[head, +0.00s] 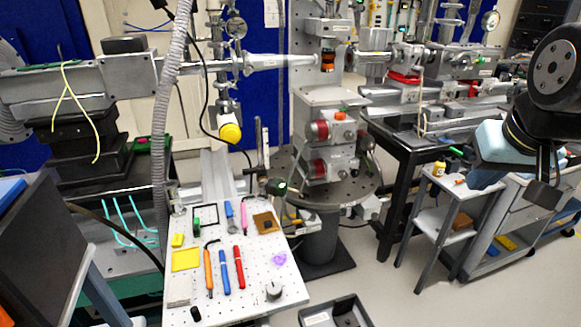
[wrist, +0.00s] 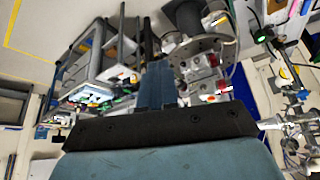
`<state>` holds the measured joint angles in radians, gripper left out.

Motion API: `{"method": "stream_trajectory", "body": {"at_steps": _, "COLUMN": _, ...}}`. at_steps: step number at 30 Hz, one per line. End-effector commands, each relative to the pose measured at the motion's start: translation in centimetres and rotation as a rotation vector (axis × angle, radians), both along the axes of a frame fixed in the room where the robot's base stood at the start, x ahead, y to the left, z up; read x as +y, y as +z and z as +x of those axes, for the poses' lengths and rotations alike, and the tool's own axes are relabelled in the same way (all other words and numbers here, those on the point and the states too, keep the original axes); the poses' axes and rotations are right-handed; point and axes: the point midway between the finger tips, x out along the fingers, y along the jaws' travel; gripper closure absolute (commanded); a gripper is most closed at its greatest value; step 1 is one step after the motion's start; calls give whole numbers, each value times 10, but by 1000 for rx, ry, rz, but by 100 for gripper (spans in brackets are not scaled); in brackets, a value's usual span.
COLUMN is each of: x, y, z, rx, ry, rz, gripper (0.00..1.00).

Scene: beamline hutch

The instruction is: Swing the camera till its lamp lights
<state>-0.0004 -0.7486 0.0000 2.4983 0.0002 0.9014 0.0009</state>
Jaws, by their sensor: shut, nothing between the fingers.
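A small dark device (head: 278,186) with a pale-green round face sits at the far edge of the white pegboard table. It looks like the camera, but I cannot be sure. In the wrist view, a dark housing with a bright green spot (wrist: 262,38) shows at the upper right; I cannot tell if this spot is the camera's lamp. My gripper (head: 543,190) hangs at the right of the head view, well apart from the device. Its fingers (wrist: 158,85) are together and empty in the wrist view.
The white pegboard table (head: 240,300) holds pens, tools and a knob (head: 273,290). A round steel table (head: 350,200) carries a column of instruments. Open floor (head: 385,290) lies between the cart and the pegboard table.

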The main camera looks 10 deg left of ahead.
Motion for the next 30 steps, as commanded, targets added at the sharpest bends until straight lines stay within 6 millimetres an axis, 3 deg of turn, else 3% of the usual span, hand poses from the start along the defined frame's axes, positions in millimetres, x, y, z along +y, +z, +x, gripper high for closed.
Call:
{"method": "stream_trajectory", "body": {"at_steps": 5, "x": 5, "y": 11, "z": 17, "rx": 28, "ry": -2, "rz": 11, "gripper": 100}}
{"method": "stream_trajectory", "body": {"at_steps": 8, "x": 9, "y": 22, "z": 38, "rx": 63, "ry": -6, "rz": 24, "gripper": 100}}
{"method": "stream_trajectory", "body": {"at_steps": 19, "x": 55, "y": 52, "z": 139, "rx": 225, "ry": -33, "rz": 76, "gripper": 100}}
{"method": "stream_trajectory", "body": {"at_steps": 30, "x": 120, "y": 45, "z": 241, "rx": 393, "ry": -64, "rz": 108, "gripper": 100}}
